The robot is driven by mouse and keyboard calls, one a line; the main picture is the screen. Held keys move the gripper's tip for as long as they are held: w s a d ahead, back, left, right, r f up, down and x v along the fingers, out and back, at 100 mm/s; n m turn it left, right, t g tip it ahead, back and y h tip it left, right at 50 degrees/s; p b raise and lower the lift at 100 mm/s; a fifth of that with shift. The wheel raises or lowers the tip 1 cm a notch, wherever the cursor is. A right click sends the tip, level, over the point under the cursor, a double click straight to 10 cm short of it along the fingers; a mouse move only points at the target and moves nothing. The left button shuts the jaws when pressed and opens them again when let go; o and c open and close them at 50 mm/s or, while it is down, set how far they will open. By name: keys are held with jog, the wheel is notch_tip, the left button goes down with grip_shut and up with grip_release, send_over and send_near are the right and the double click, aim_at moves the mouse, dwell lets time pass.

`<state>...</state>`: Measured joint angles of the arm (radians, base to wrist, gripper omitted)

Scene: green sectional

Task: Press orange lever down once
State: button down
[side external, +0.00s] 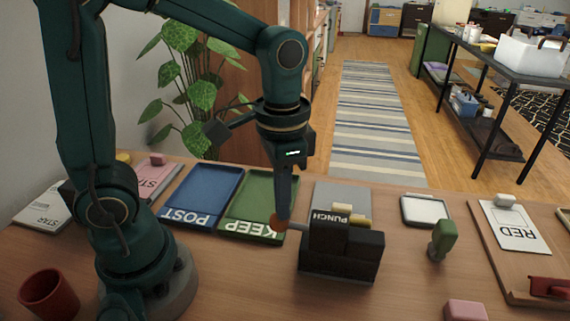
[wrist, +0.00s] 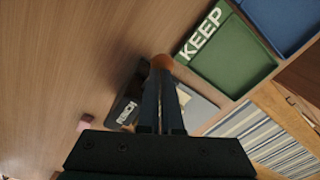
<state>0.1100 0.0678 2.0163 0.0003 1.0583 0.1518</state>
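The black punch (side external: 340,243) with white PUNCH lettering stands on the table, and it also shows in the wrist view (wrist: 124,113). Its lever sticks out to the left and ends in an orange knob (side external: 277,222). The knob shows just past my fingertips in the wrist view (wrist: 162,61). My gripper (side external: 283,212) points down with its fingertips at the top of the knob, touching it or very near it. The fingers (wrist: 161,74) are close together and look shut, with nothing visible held between them. They hide part of the lever and punch in the wrist view.
A green KEEP tray (side external: 240,205) and a blue POST tray (side external: 197,196) lie left of the lever. A green-handled stamp (side external: 442,238) and a white-topped pad (side external: 425,210) are right of the punch. A red cup (side external: 49,296) stands at front left. The table in front is mostly clear.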

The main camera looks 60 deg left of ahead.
jog(key=shift+f, duration=0.3)
notch_tip(320, 180, up, 12)
dwell(1.4)
jog(key=s+a+f+n+t, duration=0.2)
jog(key=s+f+n+t, duration=0.1)
jog(key=s+f+t, duration=0.2)
jog(key=shift+s+a+f+t, duration=0.2)
jog(key=shift+s+f+t, duration=0.1)
jog(key=shift+f, duration=0.6)
